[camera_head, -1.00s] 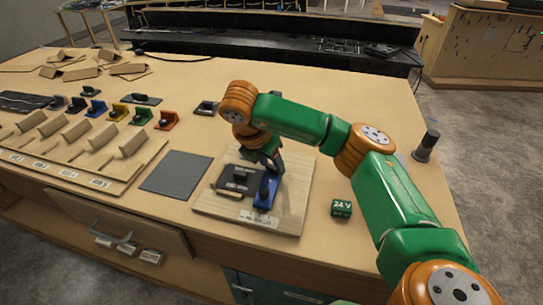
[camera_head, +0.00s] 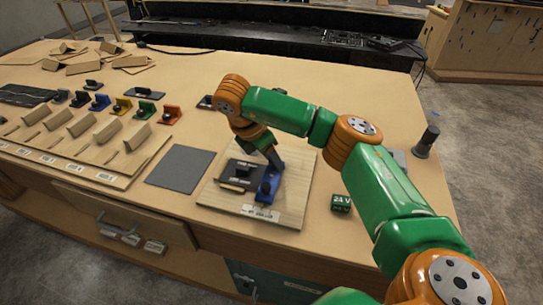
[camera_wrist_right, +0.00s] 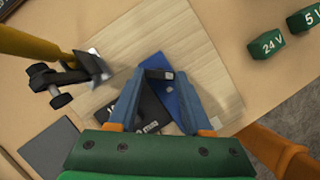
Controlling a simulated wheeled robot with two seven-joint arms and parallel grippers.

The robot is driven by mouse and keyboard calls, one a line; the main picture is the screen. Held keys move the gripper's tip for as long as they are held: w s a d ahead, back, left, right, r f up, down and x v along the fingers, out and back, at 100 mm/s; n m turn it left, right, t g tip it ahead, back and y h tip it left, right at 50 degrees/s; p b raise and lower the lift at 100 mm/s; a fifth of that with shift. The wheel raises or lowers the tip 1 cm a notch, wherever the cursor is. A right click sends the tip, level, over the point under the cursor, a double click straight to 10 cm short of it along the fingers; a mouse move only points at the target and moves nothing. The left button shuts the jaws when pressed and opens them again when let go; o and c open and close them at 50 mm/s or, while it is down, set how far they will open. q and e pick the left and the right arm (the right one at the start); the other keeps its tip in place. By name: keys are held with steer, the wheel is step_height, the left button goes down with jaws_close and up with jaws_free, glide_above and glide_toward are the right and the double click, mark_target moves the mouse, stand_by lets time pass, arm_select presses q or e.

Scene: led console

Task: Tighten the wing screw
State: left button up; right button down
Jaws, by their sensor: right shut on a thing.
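My right gripper (camera_head: 272,168) points down over the wooden board (camera_head: 224,200). In the right wrist view its fingers (camera_wrist_right: 158,74) close together on a small dark piece, apparently the wing screw, mostly hidden by the fingertips. A blue bracket (camera_head: 265,195) stands at the board's right part, right under the gripper; it shows in the wrist view (camera_wrist_right: 184,104) beside the right finger. A black module (camera_head: 238,176) lies on the board left of the bracket, partly between the fingers in the wrist view (camera_wrist_right: 146,112). My left gripper is not in view.
A grey mat (camera_head: 180,166) lies left of the board. A 24 V box (camera_head: 341,203) stands to its right. Several coloured brackets and a wooden rack (camera_head: 75,155) fill the left.

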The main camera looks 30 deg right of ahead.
steer(key=shift+r, duration=0.15)
steer(key=shift+c, duration=1.6)
jaws_free()
steer(key=p+v, duration=0.1)
steer(key=v, duration=0.6)
steer(key=shift+d, duration=0.1)
